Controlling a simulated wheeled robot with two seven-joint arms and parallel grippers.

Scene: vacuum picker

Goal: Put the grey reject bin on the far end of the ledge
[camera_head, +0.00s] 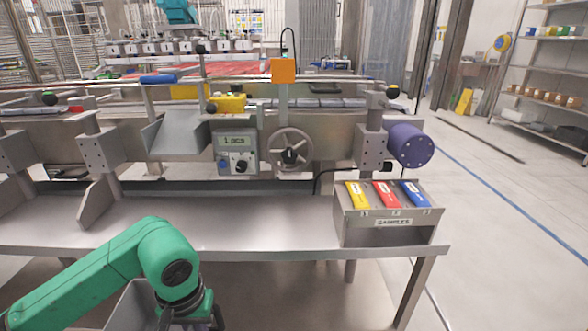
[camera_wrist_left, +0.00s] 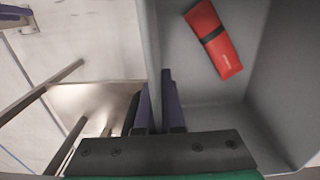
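The grey reject bin (camera_head: 127,304) shows partly at the bottom of the head view, in front of the ledge and partly behind my green left arm. In the left wrist view the bin (camera_wrist_left: 205,85) is close, with a red packet (camera_wrist_left: 214,40) lying inside. My left gripper (camera_wrist_left: 157,100) has its dark fingers on either side of the bin's wall, closed on it. In the head view the left gripper (camera_head: 190,312) is at the bottom edge, its fingers cut off. The metal ledge (camera_head: 250,222) runs across the picture below the conveyor. My right gripper is not in view.
A samples box (camera_head: 388,232) with yellow, red and blue packets stands on the ledge's right end. The ledge is bare left of it. A handwheel (camera_head: 290,150), control box (camera_head: 236,150) and purple motor (camera_head: 410,145) are above. An upright bracket (camera_head: 100,175) stands at left.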

